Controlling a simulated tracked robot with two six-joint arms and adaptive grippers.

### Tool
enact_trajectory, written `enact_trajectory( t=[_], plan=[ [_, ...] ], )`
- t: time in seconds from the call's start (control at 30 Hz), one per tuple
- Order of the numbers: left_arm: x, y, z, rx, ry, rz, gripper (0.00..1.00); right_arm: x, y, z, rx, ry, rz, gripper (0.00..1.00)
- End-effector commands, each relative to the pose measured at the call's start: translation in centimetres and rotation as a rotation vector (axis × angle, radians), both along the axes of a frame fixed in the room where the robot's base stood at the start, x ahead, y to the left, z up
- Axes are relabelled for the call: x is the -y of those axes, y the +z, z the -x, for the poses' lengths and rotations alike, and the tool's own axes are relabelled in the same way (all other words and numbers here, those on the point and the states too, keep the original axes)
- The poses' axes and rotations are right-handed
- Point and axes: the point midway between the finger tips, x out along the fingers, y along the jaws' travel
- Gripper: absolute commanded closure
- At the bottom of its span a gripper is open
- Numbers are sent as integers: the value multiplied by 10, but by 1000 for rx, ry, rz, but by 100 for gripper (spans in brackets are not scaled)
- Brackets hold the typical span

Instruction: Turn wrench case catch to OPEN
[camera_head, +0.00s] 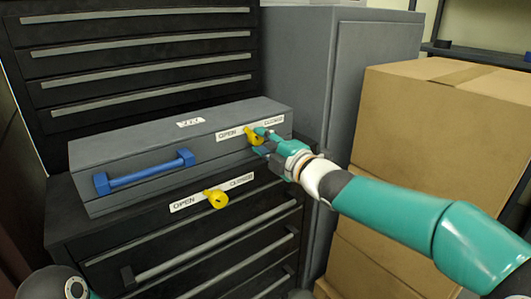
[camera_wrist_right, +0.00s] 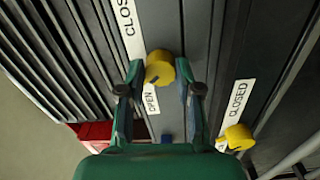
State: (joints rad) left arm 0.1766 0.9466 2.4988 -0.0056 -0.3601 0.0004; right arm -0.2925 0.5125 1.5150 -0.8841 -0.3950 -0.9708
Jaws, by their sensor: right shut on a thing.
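The grey wrench case (camera_head: 135,150) lies on top of a dark drawer cabinet, with a blue handle (camera_head: 145,172) on its front. Its yellow catch (camera_head: 251,137) sits between an OPEN label on the left and a CLOSED label on the right. My right gripper (camera_head: 262,143) is shut on this catch and partly hides it. In the right wrist view, the catch (camera_wrist_right: 160,68) shows between the two fingers of the gripper (camera_wrist_right: 159,75). I cannot tell exactly which label the catch points to. My left gripper is not in view.
A second yellow catch (camera_head: 216,199) with its own OPEN and CLOSED labels is on the drawer cabinet (camera_head: 190,245) below the case. Stacked cardboard boxes (camera_head: 415,125) stand right of a grey cabinet (camera_head: 320,60). A red object (camera_wrist_right: 95,132) shows in the wrist view.

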Motion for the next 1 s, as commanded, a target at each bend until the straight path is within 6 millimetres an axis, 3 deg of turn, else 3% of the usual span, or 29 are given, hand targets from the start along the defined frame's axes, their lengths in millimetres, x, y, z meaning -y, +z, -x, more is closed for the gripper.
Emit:
enact_trajectory(
  t=[0.2, 0.77, 0.8, 0.93, 1.0],
  plan=[
    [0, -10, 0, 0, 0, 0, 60, -1, -2, 0, 49, 2, 71, 100],
    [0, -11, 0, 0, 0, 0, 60, -2, -3, 0, 66, 4, 101, 100],
    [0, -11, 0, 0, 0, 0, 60, -2, -3, 0, 65, 4, 100, 61],
    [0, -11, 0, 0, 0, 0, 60, -2, -2, 0, 66, 3, 99, 40],
    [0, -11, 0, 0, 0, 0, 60, -2, -2, 0, 66, 3, 98, 40]
  ],
)
